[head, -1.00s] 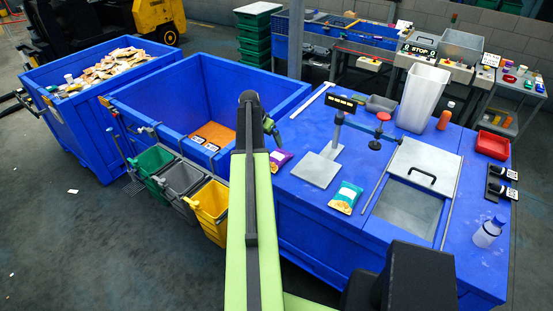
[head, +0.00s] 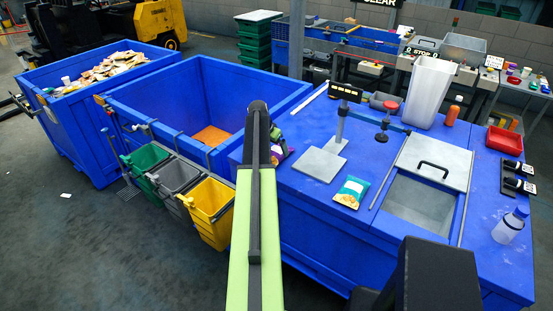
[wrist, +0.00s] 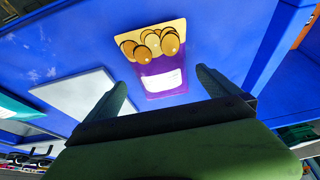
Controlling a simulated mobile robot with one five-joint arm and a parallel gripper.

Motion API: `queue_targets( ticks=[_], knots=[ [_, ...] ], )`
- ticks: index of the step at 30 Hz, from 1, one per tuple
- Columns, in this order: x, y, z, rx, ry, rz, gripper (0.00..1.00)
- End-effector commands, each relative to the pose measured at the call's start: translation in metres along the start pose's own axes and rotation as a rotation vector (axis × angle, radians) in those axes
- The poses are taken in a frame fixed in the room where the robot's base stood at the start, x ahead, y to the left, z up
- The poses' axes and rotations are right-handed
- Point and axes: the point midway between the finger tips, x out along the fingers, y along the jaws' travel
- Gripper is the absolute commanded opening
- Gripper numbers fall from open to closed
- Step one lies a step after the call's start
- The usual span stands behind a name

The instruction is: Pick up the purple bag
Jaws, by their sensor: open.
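In the head view the bag (head: 277,158) shows at the table's left edge, partly hidden by my arm and gripper.
A teal bag (head: 351,192) and a scale plate (head: 319,165) with its display post stand to the right. Farther right is a lidded hatch (head: 432,160). A large blue bin (head: 215,85) opens to the left, with green, grey and yellow buckets on its side.

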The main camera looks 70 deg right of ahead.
Motion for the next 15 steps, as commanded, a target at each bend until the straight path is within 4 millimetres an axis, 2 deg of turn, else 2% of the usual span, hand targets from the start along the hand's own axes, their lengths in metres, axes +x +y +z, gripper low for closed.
queue_targets(
  ticks=[1, 6, 13, 15],
  knots=[
    [0.017, -0.001, 0.004, 0.0, 0.0, 0.0, 1.0],
    [0.041, -0.002, 0.005, 0.001, 0.0, 0.0, 1.0],
    [0.038, -0.001, 0.003, 0.001, 0.0, 0.0, 1.0],
    [0.038, -0.001, 0.003, 0.001, 0.0, 0.0, 0.91]
  ],
)
